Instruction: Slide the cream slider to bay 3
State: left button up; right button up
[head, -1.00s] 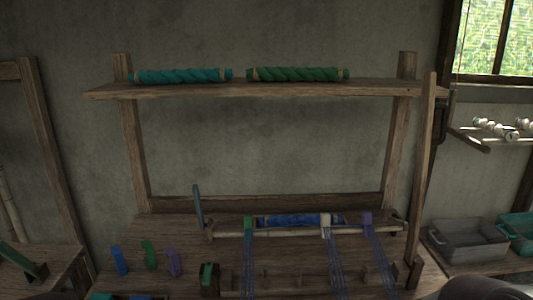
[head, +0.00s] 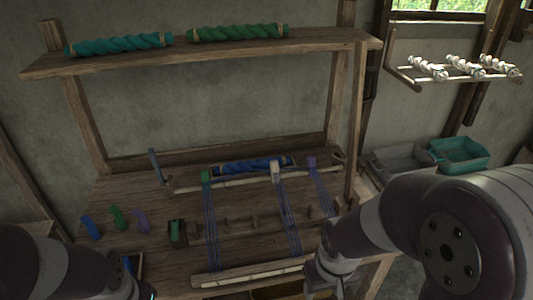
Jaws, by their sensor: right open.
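The cream slider (head: 276,172) sits on the loom's pale rail (head: 240,181), with blue warp threads (head: 286,205) running down from it. A green slider (head: 207,179) is to its left and a purple slider (head: 311,163) to its right on the same rail. My right gripper (head: 322,280) is open near the loom's front right corner, below and apart from the cream slider. My left arm shows at the lower left, but its gripper is out of view. I cannot make out bay numbers.
A blue yarn roll (head: 252,165) lies just behind the rail. Short wooden pegs (head: 255,222) stand in front of it. Blue, green and purple pieces (head: 115,218) stand at the left of the table. An upright post (head: 357,125) rises at the right.

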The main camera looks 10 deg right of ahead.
aim_at(274, 167)
jog(key=i+l+u, duration=0.2)
jog(key=l+u, duration=0.15)
jog(key=i+l+u, duration=0.15)
jog(key=l+u, duration=0.25)
jog(key=i+l+u, duration=0.1)
jog(key=l+u, duration=0.25)
